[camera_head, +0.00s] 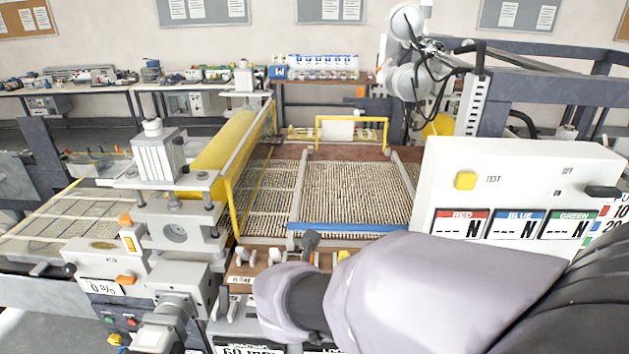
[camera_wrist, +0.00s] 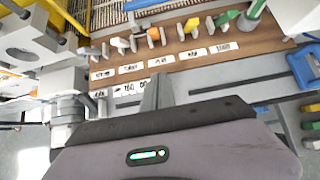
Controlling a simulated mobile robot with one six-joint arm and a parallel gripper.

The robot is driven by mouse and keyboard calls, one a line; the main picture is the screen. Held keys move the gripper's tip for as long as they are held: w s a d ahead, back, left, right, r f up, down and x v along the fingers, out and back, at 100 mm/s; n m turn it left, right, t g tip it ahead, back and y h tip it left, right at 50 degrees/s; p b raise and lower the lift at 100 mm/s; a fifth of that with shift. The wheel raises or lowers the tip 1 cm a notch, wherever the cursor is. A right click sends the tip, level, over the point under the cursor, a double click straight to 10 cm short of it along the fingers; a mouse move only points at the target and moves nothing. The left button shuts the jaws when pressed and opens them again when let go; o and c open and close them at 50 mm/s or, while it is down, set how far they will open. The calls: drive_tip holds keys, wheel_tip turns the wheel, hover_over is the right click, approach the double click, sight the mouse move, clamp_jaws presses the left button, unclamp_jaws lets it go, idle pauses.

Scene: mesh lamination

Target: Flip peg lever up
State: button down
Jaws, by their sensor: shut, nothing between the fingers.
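A row of small levers and knobs with white, orange, grey and green parts stands on a brown strip (camera_wrist: 180,46), with white labels below it. The labels are too small to read surely, so I cannot tell which one is the peg lever. My gripper (camera_wrist: 157,88) is shut and empty in the wrist view, its tips just below the labels near the middle of the row. I see no lever held. In the head view my arm covers part of the row; a white lever (camera_head: 245,257) shows at its left end, and a dark upright piece stands beside my arm.
A white control box (camera_head: 525,170) with a yellow button and several displays stands at the right. A grey machine block (camera_head: 165,155) stands at the left. The mesh bed (camera_head: 350,190) with a blue bar (camera_head: 350,227) lies behind the row. A blue handle (camera_wrist: 303,70) is at the right in the wrist view.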

drive_tip(key=b+x, duration=0.4)
drive_tip(key=x, duration=0.5)
drive_tip(key=shift+w+f, duration=0.1)
drive_tip(key=shift+f, duration=0.15)
drive_tip(key=shift+w+d+r+p, duration=0.1)
drive_tip(key=shift+w+r+p, duration=0.2)
drive_tip(key=shift+w, duration=0.4)
drive_tip(key=shift+w+a+r+p, duration=0.1)
drive_tip(key=shift+w+r+p, duration=0.2)
drive_tip(key=shift+w, duration=0.45)
drive_tip(key=shift+w+d+r+p, duration=0.1)
drive_tip(key=shift+w+r+p, duration=0.2)
drive_tip(key=shift+w, duration=0.4)
